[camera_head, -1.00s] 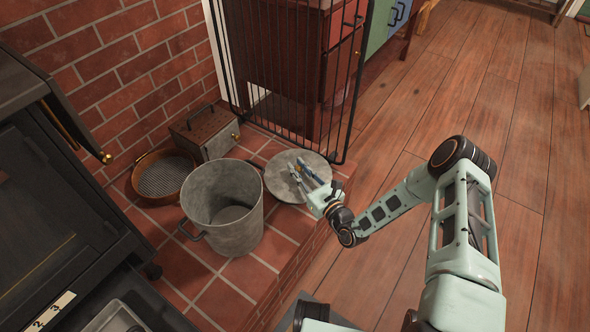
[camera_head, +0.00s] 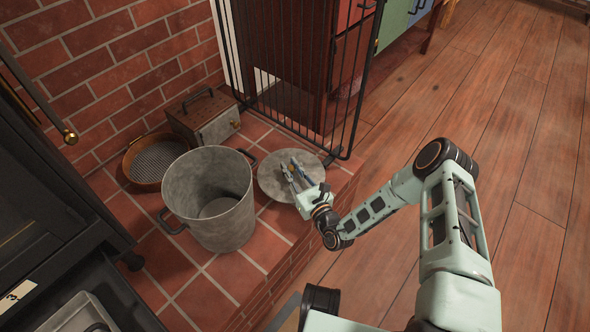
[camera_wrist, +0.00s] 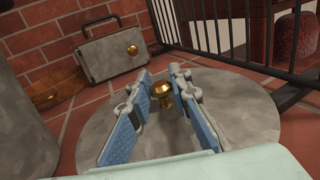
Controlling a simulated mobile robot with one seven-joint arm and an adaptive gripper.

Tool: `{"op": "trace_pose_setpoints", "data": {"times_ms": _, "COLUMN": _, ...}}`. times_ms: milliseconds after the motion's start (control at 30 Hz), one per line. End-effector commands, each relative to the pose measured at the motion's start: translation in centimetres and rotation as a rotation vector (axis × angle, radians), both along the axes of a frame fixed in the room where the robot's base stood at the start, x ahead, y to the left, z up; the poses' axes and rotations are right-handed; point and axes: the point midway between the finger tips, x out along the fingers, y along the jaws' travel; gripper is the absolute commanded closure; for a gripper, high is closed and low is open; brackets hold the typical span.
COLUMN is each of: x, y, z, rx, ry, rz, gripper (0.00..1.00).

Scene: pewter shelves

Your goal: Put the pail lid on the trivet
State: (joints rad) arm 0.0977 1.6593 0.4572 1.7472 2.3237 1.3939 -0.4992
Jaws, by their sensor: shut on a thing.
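The pail lid is a round grey disc (camera_head: 268,181) on the brick ledge, right of the pail. It also shows in the wrist view (camera_wrist: 244,108), with a brass knob (camera_wrist: 163,89) at its middle. My gripper (camera_head: 293,168) is over the lid, its two blue-padded fingers (camera_wrist: 162,84) on either side of the knob and shut on it. The lid looks flat and low over the tiles; whether it touches them I cannot tell. I cannot make out a trivet for certain in either view.
A grey metal pail (camera_head: 210,234) stands open left of the lid. Behind it are a round brown-rimmed mesh pan (camera_head: 135,180) and a metal box with a handle (camera_head: 207,127). A black barred gate (camera_head: 290,75) stands close behind the lid. Wooden floor lies open at right.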

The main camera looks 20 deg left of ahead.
Motion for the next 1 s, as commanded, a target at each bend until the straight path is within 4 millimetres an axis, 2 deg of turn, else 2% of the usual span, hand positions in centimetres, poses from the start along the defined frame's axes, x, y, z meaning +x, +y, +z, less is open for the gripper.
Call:
{"op": "trace_pose_setpoints", "data": {"times_ms": 433, "x": -0.09, "y": 0.16, "z": -0.67, "rx": 0.001, "ry": -0.002, "rz": -0.002, "gripper": 1.0}}
{"op": "trace_pose_setpoints", "data": {"times_ms": 467, "x": -0.11, "y": 0.15, "z": -0.6, "rx": 0.0, "ry": -0.001, "rz": -0.001, "gripper": 0.79}}
{"op": "trace_pose_setpoints", "data": {"times_ms": 600, "x": -0.11, "y": 0.16, "z": -0.58, "rx": -0.001, "ry": -0.001, "rz": -0.001, "gripper": 0.64}}
{"op": "trace_pose_setpoints", "data": {"times_ms": 1000, "x": -0.09, "y": 0.0, "z": -0.26, "rx": -0.001, "ry": 0.0, "rz": 0.0, "gripper": 0.64}}
